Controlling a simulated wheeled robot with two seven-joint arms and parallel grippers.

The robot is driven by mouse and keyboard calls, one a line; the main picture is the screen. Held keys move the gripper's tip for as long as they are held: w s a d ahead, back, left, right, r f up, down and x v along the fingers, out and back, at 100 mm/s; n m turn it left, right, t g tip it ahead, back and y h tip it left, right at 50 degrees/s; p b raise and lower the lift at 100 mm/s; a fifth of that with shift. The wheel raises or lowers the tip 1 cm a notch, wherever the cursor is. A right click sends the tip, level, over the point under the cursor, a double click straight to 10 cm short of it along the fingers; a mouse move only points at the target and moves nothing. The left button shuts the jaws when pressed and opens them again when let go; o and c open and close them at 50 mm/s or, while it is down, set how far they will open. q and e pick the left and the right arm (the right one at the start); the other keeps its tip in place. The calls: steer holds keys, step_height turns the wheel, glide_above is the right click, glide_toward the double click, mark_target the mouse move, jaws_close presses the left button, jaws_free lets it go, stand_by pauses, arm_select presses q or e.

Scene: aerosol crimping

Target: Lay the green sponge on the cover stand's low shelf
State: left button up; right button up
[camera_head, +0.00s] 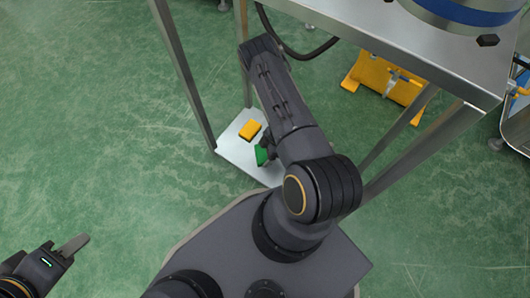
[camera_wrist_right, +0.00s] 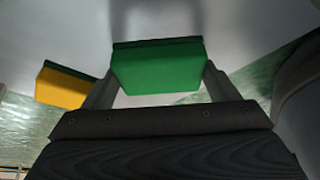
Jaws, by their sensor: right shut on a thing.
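The green sponge (camera_head: 261,155) is held in my right gripper (camera_head: 266,147), over the cover stand's low shelf (camera_head: 232,150). In the right wrist view the green sponge (camera_wrist_right: 158,70) sits between the two fingers of the right gripper (camera_wrist_right: 157,82), with a darker layer along its top edge. I cannot tell whether the sponge touches the shelf. My right arm hides part of the shelf. My left gripper (camera_head: 72,246) is at the bottom left, away from the stand, with a pale finger showing; its opening is unclear.
A yellow sponge (camera_head: 250,130) lies on the low shelf beside the green one; it also shows in the right wrist view (camera_wrist_right: 66,88). Metal legs (camera_head: 184,75) and a tabletop (camera_head: 350,20) frame the shelf. A yellow floor part (camera_head: 375,75) stands behind. The green floor at left is clear.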

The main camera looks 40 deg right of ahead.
steer(key=shift+r, duration=0.1)
steer(key=o, duration=0.9)
steer(key=shift+r, duration=0.25)
steer(key=p+v, duration=0.5)
steer(key=v, duration=0.6)
steer(key=shift+s+d+r, duration=0.1)
steer(key=shift+d+r, duration=0.05)
steer(key=shift+r, duration=0.05)
